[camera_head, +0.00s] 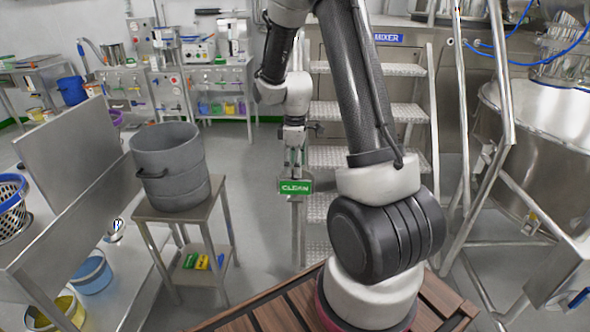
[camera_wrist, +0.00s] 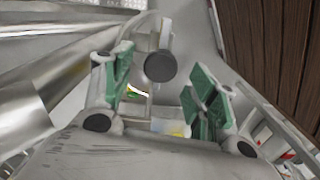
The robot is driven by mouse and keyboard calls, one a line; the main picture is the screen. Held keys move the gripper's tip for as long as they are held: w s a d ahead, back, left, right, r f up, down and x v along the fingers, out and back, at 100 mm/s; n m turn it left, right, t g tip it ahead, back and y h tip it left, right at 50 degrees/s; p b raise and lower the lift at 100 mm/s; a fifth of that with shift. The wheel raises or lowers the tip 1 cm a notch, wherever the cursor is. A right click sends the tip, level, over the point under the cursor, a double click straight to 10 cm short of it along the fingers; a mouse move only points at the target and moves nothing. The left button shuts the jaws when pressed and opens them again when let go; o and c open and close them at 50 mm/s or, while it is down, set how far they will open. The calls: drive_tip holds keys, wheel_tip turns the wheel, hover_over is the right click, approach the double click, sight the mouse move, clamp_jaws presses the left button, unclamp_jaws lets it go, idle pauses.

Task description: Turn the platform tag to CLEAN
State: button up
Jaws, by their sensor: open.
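The platform tag (camera_head: 295,187) is a green plate with white letters reading CLEAN, facing the head camera at the foot of the mixer steps. A grey post (camera_head: 298,235) stands below it. My gripper (camera_head: 295,160) points down just above the tag in the head view; whether it touches the tag cannot be told. In the wrist view my gripper (camera_wrist: 160,72) is open, with green pads on its two fingers. A round black end (camera_wrist: 159,67) on a pale bar shows between the fingers. The tag's lettering cannot be made out in the wrist view.
Metal steps (camera_head: 370,113) with handrails rise behind the tag, under a MIXER sign (camera_head: 388,38). A grey drum (camera_head: 170,165) stands on a small table to the left. A steel vessel (camera_head: 540,135) stands at the right. The floor (camera_head: 262,205) between drum and tag is clear.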

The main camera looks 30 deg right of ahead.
wheel_tip(320, 180, up, 10)
idle(0.3)
idle(0.4)
drive_tip(key=s+a+r+m+t, duration=0.2)
drive_tip(key=s+r+m, duration=0.2)
drive_tip(key=s+r, duration=0.3)
drive_tip(key=s+a+r+m+t, duration=0.2)
drive_tip(key=s+r+m, duration=0.3)
drive_tip(key=s, duration=1.1)
wheel_tip(320, 180, up, 2)
drive_tip(key=shift+s+a+m, duration=0.3)
drive_tip(key=shift+s+a, duration=0.1)
drive_tip(key=shift+a, duration=0.25)
